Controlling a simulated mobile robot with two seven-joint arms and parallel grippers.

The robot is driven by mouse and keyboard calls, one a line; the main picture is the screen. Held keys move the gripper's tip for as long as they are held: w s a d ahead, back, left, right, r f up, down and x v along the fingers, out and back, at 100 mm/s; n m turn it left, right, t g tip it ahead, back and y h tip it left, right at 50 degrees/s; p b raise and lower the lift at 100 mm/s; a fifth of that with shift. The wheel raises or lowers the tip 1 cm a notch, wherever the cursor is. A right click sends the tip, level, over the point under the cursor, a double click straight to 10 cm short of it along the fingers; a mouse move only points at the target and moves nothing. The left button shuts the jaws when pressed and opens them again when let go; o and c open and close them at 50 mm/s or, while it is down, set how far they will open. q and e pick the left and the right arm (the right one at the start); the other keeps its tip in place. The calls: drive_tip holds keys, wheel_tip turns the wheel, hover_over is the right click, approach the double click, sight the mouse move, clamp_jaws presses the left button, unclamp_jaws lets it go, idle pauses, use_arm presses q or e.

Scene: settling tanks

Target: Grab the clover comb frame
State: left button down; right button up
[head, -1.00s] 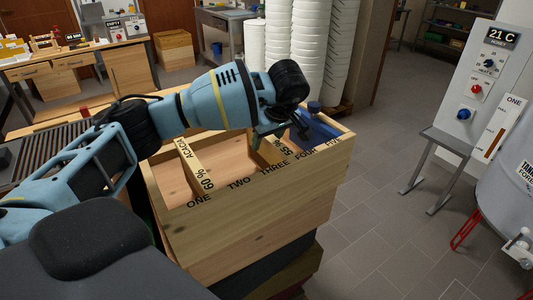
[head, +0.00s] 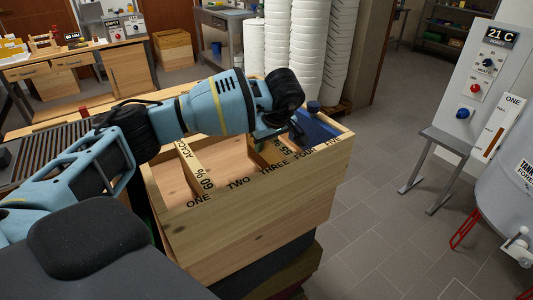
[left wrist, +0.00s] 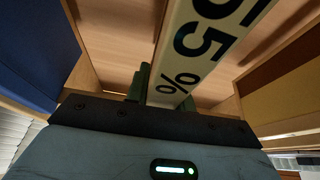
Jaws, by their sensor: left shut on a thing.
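A wooden hive box (head: 250,215) with slots marked ONE to FIVE stands in front of me. A frame with a light top bar marked 55 % (head: 284,149) sits at slot THREE. The rest of its label is hidden under my gripper, so I cannot read the word clover. My left gripper (head: 272,138) is down at this bar. In the left wrist view the 55 % bar (left wrist: 208,45) runs between the green fingers (left wrist: 163,92), which are shut on it. Another frame, marked ACACIA 60 % (head: 196,170), sits at slot ONE. My right gripper is out of view.
A blue insert (head: 318,130) fills the box's right end, close to my gripper. Slot TWO (head: 228,160) looks empty. White bucket stacks (head: 310,50) stand behind the box. A control panel (head: 480,95) and a grey stand (head: 447,142) are at right, with clear floor between.

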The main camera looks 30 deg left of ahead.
use_arm(q)
drive_tip(key=shift+r, duration=0.1)
wheel_tip(320, 180, up, 18)
idle(0.5)
